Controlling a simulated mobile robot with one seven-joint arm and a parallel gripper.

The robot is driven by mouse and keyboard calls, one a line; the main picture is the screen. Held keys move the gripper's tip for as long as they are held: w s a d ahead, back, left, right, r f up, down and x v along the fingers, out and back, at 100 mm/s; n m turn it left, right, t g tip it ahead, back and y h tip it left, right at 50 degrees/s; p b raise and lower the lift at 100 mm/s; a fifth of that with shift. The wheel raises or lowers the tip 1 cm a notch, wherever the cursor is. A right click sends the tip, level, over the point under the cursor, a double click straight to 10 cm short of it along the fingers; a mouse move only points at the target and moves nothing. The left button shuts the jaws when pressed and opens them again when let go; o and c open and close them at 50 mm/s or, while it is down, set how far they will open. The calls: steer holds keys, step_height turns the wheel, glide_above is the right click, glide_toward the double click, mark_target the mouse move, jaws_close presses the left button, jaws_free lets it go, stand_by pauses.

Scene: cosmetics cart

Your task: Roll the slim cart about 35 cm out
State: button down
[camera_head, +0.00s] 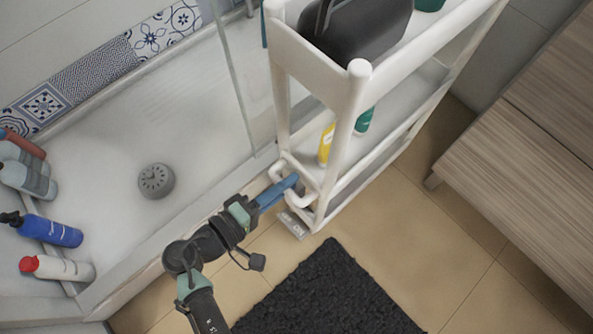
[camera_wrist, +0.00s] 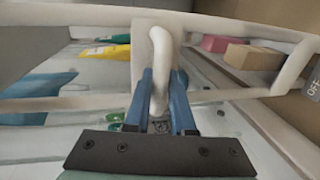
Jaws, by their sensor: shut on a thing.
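The slim cart (camera_head: 358,72) is a tall white frame with several shelves, standing at upper centre in the head view. A white loop handle (camera_head: 305,187) sticks out low on its near end. My gripper (camera_head: 293,181) has blue fingers and is at this handle. In the wrist view the two blue fingers (camera_wrist: 163,100) are on either side of the white handle bar (camera_wrist: 160,75), shut on it. The gripper partly covers the handle in the head view.
The cart carries a black case (camera_head: 355,35), a yellow bottle (camera_head: 326,144) and a green bottle (camera_head: 364,121). A shower tray with a glass panel is on the left, a wooden cabinet (camera_head: 530,150) on the right. A black mat (camera_head: 325,295) lies on the floor before the cart.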

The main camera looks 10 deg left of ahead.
steer(key=shift+s+a, duration=0.4)
steer(key=shift+s, duration=0.1)
steer(key=c, duration=0.8)
jaws_free()
steer(key=shift+o, duration=0.2)
steer(key=p+v, duration=0.4)
steer(key=v, duration=0.9)
